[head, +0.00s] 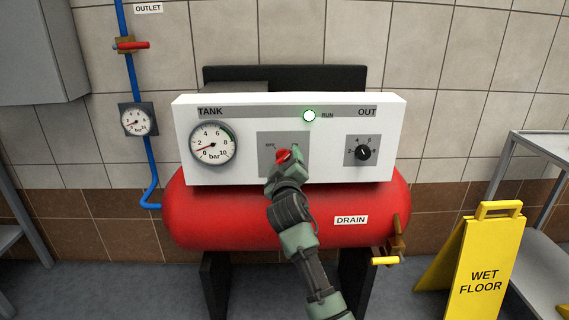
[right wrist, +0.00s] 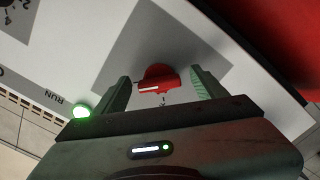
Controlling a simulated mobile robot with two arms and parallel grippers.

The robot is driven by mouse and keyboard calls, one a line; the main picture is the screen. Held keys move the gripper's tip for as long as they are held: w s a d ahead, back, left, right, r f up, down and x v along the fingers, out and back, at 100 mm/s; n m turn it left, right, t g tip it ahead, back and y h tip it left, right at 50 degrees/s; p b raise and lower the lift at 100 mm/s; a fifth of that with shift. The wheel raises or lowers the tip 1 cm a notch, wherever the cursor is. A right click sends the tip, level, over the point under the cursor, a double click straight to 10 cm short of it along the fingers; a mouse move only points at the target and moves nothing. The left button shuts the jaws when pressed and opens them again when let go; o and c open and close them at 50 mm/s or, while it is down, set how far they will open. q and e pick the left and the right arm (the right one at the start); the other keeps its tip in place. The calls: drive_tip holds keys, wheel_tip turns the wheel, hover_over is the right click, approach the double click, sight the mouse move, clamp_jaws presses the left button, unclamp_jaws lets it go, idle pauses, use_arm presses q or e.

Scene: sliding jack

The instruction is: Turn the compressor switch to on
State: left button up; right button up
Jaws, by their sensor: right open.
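The compressor switch (head: 282,156) is a red knob on a grey plate in the middle of the white panel (head: 330,172), with OFF at its upper left and ON at its upper right, partly covered. My right gripper (head: 283,167) is at the switch, and its body hides the lower part. In the right wrist view the red switch (right wrist: 159,79) sits between the two open fingers (right wrist: 162,90), with a gap on each side. A white mark shows on the knob. The RUN lamp (head: 310,116) glows green. My left gripper is out of view.
The tank gauge (head: 213,144) is left on the panel, and the black OUT knob (head: 363,153) is right. The red tank (head: 230,220) bulges below, with a yellow drain handle (head: 385,261). A yellow wet-floor sign (head: 484,265) stands right.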

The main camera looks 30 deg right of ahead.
drive_tip(key=shift+s+a, duration=0.15)
drive_tip(key=shift+s, duration=0.1)
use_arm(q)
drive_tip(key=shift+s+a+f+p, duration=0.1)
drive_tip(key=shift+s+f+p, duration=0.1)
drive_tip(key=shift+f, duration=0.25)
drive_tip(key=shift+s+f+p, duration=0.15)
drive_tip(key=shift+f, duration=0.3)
use_arm(e)
drive_tip(key=v, duration=0.7)
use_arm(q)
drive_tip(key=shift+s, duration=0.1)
use_arm(e)
drive_tip(key=shift+s+a, duration=0.1)
